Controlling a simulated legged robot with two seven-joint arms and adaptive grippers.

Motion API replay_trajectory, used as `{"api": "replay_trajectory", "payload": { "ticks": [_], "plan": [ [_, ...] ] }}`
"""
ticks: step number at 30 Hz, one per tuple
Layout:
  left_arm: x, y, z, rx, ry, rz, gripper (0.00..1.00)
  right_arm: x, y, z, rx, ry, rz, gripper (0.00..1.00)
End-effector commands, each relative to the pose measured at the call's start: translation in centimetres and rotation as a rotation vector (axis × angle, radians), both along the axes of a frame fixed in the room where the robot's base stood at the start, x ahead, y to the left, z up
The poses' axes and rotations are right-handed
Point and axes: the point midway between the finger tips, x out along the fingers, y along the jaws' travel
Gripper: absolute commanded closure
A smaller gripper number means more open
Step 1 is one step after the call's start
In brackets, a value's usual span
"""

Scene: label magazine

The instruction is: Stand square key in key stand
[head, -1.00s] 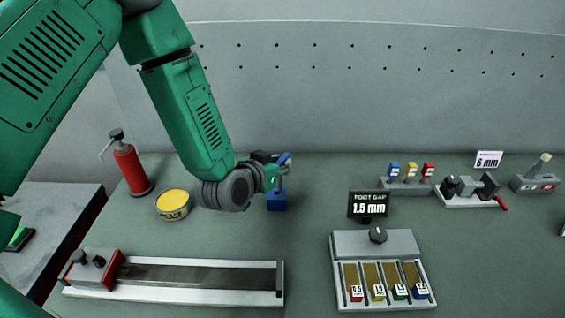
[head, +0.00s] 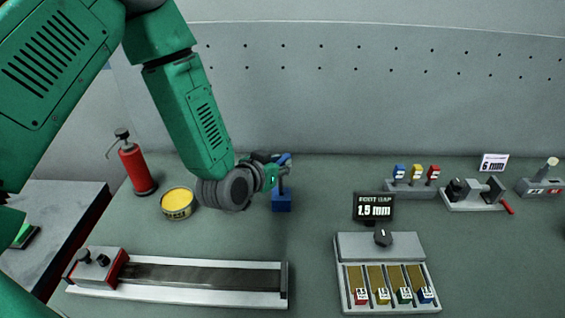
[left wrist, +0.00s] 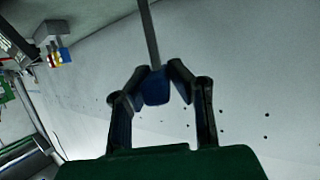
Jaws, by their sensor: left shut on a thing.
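My left gripper (head: 278,172) is shut on the square key, whose blue handle (left wrist: 156,88) sits between the fingertips in the left wrist view. The key's thin grey shank (left wrist: 150,35) points away from the gripper and runs out of the top of that view. In the head view the gripper hangs just above a small blue block (head: 282,202) on the bench, which looks like the key stand. The shank reaches down toward the block; I cannot tell whether its tip is in it. My right gripper is not in view.
A yellow can (head: 177,203) and a red bottle (head: 137,167) stand left of the gripper. A long grey rail fixture (head: 190,296) lies in front. A tray (head: 385,247) with coloured tabs and a 1.5 mm sign (head: 374,207) stand to the right, with more fixtures (head: 475,196) farther right.

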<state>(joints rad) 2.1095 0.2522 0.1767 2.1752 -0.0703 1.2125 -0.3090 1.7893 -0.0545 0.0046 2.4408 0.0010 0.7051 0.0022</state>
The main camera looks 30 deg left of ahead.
Motion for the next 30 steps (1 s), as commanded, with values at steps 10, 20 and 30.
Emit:
{"api": "replay_trajectory", "payload": {
  "ticks": [10,20,30],
  "plan": [
    [0.0,-0.1,-0.95,0.001,0.0,0.0,1.0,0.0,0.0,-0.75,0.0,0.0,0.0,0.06],
    [0.01,-0.04,-0.38,0.001,0.0,-0.001,1.0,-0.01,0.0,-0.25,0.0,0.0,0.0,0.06],
    [0.01,-0.03,-0.33,0.001,0.0,0.0,1.0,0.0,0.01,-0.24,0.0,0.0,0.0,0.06]
  ]
}}
